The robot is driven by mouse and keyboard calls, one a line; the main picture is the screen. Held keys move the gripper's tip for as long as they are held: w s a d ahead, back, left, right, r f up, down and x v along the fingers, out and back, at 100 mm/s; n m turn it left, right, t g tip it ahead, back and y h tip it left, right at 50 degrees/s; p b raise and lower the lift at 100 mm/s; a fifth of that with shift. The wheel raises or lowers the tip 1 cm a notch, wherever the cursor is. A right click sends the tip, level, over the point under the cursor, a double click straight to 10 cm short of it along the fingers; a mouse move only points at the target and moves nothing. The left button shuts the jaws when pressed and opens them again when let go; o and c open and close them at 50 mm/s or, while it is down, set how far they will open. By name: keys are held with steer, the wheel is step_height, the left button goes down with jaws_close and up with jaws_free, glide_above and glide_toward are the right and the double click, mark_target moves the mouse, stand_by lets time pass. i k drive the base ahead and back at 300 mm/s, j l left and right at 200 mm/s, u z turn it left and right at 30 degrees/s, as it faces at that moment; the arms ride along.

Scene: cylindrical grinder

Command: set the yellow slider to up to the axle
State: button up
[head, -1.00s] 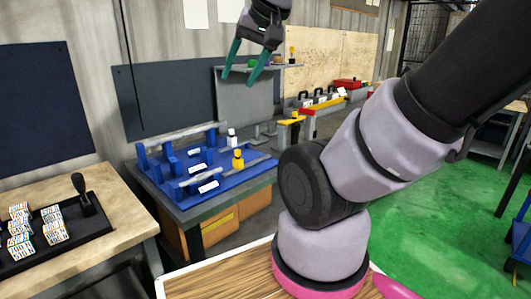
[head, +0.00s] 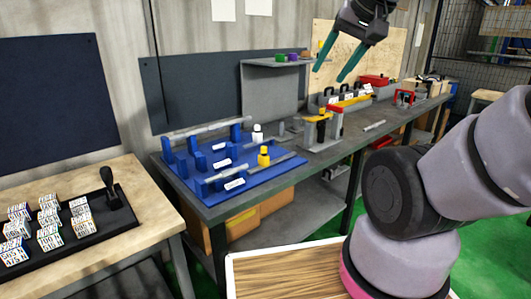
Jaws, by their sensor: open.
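A yellow piece (head: 263,157), apparently the slider, sits at the right of the blue fixture (head: 246,187) on the grey bench. It stands near the end of a thin grey rod (head: 272,165). Another grey axle-like rod (head: 207,129) lies across blue supports at the back of the fixture. A second yellow part tops a grey stand (head: 322,117) to the right; I cannot tell whether it slides. My gripper (head: 328,75) is open and empty, with teal fingers pointing down, high above the bench and apart from these parts.
A white-topped piece (head: 257,134) stands behind the yellow one. A grey shelf panel (head: 270,92) rises behind the bench. Toolboxes (head: 375,80) and a red-framed part (head: 404,98) are farther right. A wooden table (head: 110,215) with printed blocks is at left.

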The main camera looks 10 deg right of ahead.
mark_target(263, 158)
steer(key=i+j, duration=0.15)
steer(key=i, duration=0.25)
steer(key=i+j+z, duration=0.15)
steer(key=i, duration=0.3)
